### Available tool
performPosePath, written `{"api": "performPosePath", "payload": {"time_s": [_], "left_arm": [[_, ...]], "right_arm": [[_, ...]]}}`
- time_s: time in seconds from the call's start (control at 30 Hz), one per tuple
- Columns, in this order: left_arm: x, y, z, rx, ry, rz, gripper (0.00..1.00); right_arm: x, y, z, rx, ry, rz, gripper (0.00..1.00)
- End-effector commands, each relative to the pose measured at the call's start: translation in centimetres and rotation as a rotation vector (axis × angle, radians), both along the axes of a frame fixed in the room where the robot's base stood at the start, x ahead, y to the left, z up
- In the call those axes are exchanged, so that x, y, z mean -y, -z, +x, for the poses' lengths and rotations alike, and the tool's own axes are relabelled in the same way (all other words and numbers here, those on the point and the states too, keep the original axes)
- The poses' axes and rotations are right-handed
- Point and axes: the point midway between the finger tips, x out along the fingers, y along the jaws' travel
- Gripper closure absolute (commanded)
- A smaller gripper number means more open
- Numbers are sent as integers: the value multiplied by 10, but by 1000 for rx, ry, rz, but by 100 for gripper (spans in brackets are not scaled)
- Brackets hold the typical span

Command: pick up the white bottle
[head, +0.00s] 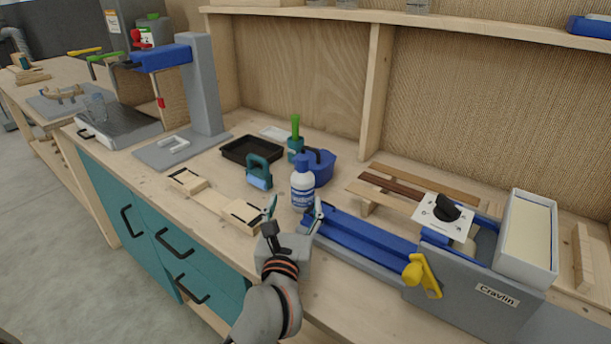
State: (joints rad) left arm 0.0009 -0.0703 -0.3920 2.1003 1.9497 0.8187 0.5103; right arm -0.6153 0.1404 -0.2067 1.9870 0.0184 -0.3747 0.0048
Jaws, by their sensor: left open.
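The white bottle (302,186) stands upright on the wooden workbench, with a blue cap and a blue-marked label. My left gripper (294,208) is open just in front of it, at the near side of the bottle. Its two fingers point toward the bottle's lower part, one at each side in the picture. Whether a finger touches the bottle cannot be told. My right gripper is not in view.
A blue container (320,168) stands close behind the bottle, and a teal clamp-like tool (258,172) is to its left. A blue-railed grey machine (365,236) lies close on the right. A black tray (250,150) sits further back.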

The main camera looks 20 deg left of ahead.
Motion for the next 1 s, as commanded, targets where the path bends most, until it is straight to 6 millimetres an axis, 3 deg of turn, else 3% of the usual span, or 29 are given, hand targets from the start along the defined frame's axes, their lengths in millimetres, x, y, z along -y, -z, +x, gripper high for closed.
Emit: {"api": "performPosePath", "payload": {"time_s": [0.17,0.37,0.73,1.0], "left_arm": [[1,3,5,-11,1,-21,40],[-2,3,24,-11,1,-20,40],[-6,1,71,-10,0,-18,40],[-8,2,79,-11,0,-19,40]], "right_arm": [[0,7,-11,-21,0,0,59],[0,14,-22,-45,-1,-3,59],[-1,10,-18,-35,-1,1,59],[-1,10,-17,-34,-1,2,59]]}}
